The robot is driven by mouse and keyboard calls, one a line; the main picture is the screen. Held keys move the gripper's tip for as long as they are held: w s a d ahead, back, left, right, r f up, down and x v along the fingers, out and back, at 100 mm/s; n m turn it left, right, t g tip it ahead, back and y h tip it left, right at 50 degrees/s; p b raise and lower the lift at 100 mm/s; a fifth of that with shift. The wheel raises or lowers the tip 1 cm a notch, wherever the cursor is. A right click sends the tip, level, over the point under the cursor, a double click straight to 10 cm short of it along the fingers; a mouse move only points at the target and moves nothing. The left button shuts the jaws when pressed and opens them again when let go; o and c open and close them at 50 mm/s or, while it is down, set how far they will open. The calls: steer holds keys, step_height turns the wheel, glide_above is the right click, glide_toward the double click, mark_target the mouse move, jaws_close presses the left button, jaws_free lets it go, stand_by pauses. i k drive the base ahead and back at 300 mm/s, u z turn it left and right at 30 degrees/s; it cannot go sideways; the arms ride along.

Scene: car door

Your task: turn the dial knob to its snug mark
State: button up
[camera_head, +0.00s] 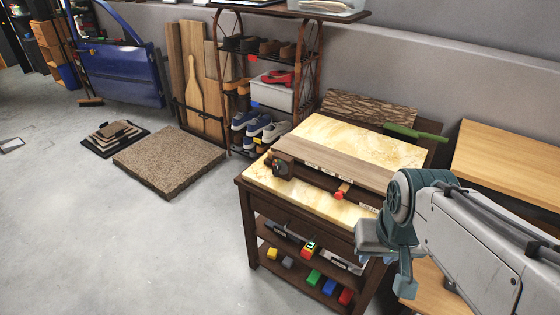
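A long wooden fixture (345,165) lies across the light-topped bench (390,148). A small dark round part (281,170) sits at its left end; it may be the dial knob, but it is too small to be sure. A red ball-ended handle (339,196) shows at the fixture's front edge. Any snug mark is too small to read. My gripper (398,270) is at the bench's front right, pointing down, apart from the dark round part and to its right. Its fingers are not clear, and I cannot tell whether it is open.
Small coloured blocks (313,278) lie on the bench's lower shelf. A shoe rack (262,95) stands behind the bench at the left. A wooden table (510,165) is at the right. A blue car door (122,72) stands at the far left.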

mark_target(278, 168)
steer(key=k, duration=1)
steer(key=u, duration=0.7)
steer(key=i, duration=1.7)
steer(key=z, duration=0.8)
steer(key=i, duration=0.4)
steer(key=z, duration=0.2)
